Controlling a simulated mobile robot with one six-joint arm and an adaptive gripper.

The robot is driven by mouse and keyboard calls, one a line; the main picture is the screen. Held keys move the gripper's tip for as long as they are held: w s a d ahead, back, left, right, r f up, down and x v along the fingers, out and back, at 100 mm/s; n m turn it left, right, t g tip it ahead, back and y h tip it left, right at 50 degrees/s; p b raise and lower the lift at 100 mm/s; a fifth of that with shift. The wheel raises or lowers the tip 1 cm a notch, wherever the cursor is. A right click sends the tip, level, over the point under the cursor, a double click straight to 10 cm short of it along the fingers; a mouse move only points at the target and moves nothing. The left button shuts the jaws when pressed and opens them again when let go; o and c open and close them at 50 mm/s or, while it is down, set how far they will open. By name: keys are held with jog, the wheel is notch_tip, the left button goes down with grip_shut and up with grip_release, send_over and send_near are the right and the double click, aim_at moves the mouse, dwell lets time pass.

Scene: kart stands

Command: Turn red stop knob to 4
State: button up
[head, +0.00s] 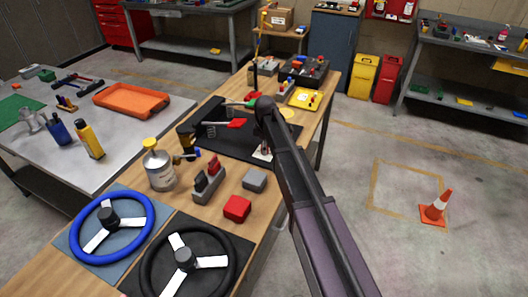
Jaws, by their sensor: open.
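Several red items lie on the wooden bench (50,268), and I cannot tell for sure which one is the red stop knob. A red block-like piece (238,208) sits on the near part of the bench. A small red piece (237,123) lies on the black mat (235,147), and another (253,96) is just beyond it. Small red parts also sit on a yellow tray (298,98) farther back. No number 4 or scale is readable. My dark arm reaches over the bench's right side from the lower right. I cannot make out my gripper; the arm appears to hide it.
A metal table (100,175) stands left. Floor on the right is open around an orange cone (434,212).

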jog(key=shift+f, duration=0.3)
grip_shut()
dwell(0.3)
